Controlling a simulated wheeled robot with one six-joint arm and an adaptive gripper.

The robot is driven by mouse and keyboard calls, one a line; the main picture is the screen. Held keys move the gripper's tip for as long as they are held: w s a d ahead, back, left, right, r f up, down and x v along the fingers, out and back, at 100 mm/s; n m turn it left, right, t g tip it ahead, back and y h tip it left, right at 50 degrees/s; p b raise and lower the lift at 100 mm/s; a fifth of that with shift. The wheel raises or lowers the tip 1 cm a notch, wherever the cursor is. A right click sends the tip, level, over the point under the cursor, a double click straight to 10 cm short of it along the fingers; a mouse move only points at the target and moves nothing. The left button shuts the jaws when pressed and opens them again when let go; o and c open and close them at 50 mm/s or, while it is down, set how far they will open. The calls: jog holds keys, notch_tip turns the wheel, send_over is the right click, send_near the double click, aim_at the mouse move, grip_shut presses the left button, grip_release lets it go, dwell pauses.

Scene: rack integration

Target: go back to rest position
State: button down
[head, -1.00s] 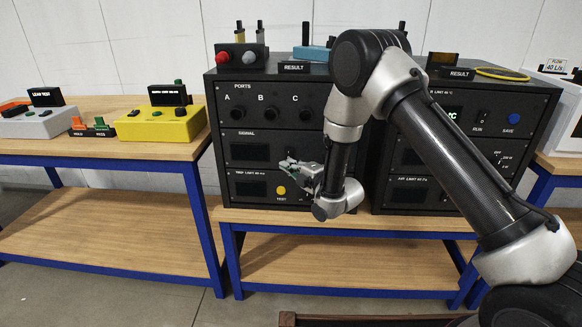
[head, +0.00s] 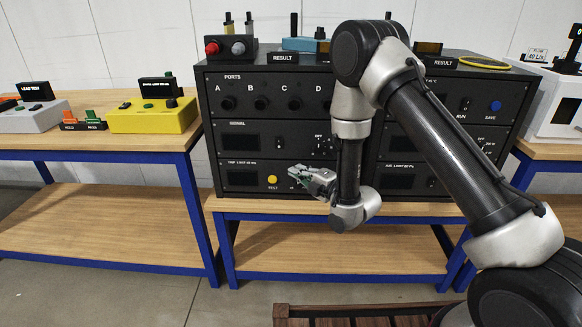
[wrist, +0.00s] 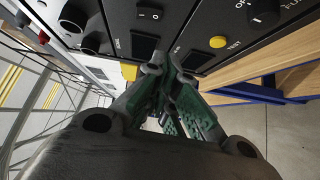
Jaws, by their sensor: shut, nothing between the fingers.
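My gripper (head: 308,175) is in front of the lower part of the left black rack unit (head: 241,102) in the head view. It points left and toward the rack, close to the yellow button (head: 272,179) but apart from it. In the wrist view my gripper (wrist: 168,75) has its green-padded fingers together with nothing held between them. The rack's panels and the yellow button (wrist: 218,42) show beyond it. My arm hides part of the rack middle in the head view.
The rack stands on a wooden bench with a blue frame (head: 225,216). A yellow tester (head: 153,118) is on the left bench. A red-and-black control box (head: 230,48) sits on top of the rack. A brown slatted pallet (head: 350,312) is at the bottom. Floor between is clear.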

jog(key=shift+s+d, duration=0.25)
jog(key=s+d+f+m+g+h, duration=0.3)
jog(key=f+m, duration=0.1)
jog(key=f, duration=0.3)
jog(key=s+d+f+m+g+h, duration=0.2)
jog(key=d+f+m+g+h, duration=0.1)
jog(key=f, duration=0.4)
jog(key=s+d+r+m+g+h, duration=0.2)
jog(key=s+d+m+g+h, duration=0.1)
jog(key=s+d+m, duration=0.3)
jog(key=s+d+r+m+h, duration=0.1)
jog(key=s+d+r+m, duration=0.3)
jog(key=s+d+r, duration=0.3)
jog(key=s+d+r+m+h, duration=0.1)
jog(key=s+d+r+m, duration=0.3)
jog(key=r, duration=1.4)
jog(key=s+d+r+m, duration=0.5)
jog(key=s+d+r, duration=0.5)
jog(key=s+r, duration=0.2)
jog(key=shift+s+d+r+t+h, duration=0.3)
jog(key=shift+d+r+h, duration=0.05)
jog(key=shift+r+h, duration=0.1)
